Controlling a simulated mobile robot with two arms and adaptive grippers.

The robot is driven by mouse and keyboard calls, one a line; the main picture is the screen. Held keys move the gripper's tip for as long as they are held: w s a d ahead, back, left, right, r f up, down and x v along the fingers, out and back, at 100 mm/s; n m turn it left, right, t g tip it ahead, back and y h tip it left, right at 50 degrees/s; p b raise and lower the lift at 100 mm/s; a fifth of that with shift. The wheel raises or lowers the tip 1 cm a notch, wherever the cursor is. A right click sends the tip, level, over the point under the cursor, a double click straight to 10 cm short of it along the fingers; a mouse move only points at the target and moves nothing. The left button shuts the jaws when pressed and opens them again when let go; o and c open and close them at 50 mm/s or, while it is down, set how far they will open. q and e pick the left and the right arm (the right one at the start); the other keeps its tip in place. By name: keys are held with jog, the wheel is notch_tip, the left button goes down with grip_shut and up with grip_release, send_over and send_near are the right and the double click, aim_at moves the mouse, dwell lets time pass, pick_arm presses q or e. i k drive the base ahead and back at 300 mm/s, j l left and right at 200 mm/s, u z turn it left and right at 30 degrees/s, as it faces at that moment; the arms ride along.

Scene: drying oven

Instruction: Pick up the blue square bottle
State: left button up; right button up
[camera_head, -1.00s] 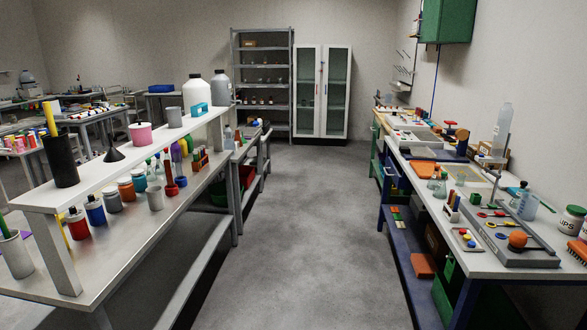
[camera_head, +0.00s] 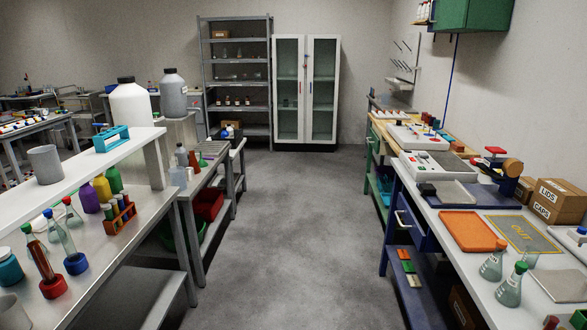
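I cannot make out a clearly blue square bottle in this view. Neither of my grippers is in view.
The left bench has a raised white shelf (camera_head: 75,175) with a large white jug (camera_head: 130,103) behind. The right bench holds an orange tray (camera_head: 467,231), flasks (camera_head: 509,287) and boxes (camera_head: 559,201). The grey aisle floor (camera_head: 290,230) between them is clear.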

aim_at(225, 134)
jog(key=i, duration=2.45)
jog(key=i+u, duration=0.15)
jog(key=i, duration=0.45)
jog(key=i+u, duration=0.2)
jog(key=i, duration=0.4)
jog(key=i+l+u, duration=0.15)
jog(key=i, duration=0.4)
jog(key=i+l+u, duration=0.2)
jog(key=i, duration=0.4)
jog(key=i+l+u, duration=0.15)
jog(key=i+u, duration=0.15)
jog(key=i, duration=0.25)
jog(key=u, duration=0.35)
